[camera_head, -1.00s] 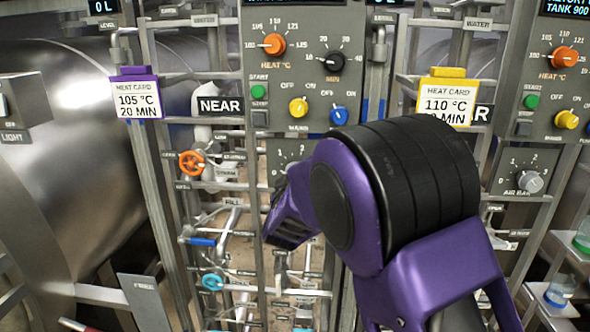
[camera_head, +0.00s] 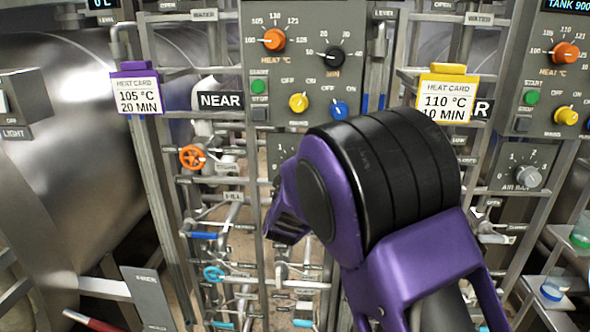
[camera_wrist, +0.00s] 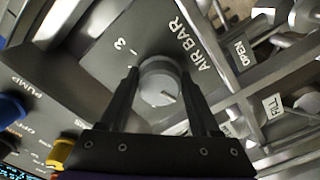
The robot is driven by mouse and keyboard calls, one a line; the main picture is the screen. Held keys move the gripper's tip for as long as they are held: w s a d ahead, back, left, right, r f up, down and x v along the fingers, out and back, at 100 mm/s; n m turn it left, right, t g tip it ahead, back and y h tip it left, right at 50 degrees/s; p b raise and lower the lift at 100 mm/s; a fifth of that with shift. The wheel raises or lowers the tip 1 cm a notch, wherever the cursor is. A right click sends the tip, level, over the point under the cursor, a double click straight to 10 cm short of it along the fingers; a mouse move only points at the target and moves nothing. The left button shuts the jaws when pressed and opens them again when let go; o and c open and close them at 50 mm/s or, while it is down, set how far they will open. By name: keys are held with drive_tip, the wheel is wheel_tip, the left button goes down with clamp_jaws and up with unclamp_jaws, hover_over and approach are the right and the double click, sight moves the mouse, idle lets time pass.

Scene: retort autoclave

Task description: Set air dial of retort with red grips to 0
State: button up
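The air dial (camera_wrist: 160,80) is a round grey knob on a grey panel, in the middle of the wrist view. The label AIR BAR stands to its right and a 3 to its upper left. A pale mark shows at its lower right edge. My gripper (camera_wrist: 159,73) has one black fingertip on each side of the knob, very close; I cannot tell whether they touch it. In the head view, my purple arm hides this dial, leaving only part of its panel (camera_head: 284,152) visible. A red grip (camera_head: 92,321) shows at the lower left, by the left steel retort (camera_head: 70,150).
Above the dial panel are an orange heat knob (camera_head: 274,39), a black minute knob (camera_head: 330,56), a yellow knob (camera_head: 298,102) and a blue knob (camera_head: 339,109). Pipes and an orange valve wheel (camera_head: 192,157) stand left. Another air dial (camera_head: 529,176) is on the right panel.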

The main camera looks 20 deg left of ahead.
drive_tip(key=o, duration=0.3)
drive_tip(key=v, duration=1.7)
drive_tip(key=shift+s+d+b, duration=0.15)
drive_tip(key=shift+s+b, duration=0.05)
drive_tip(key=shift+b, duration=0.15)
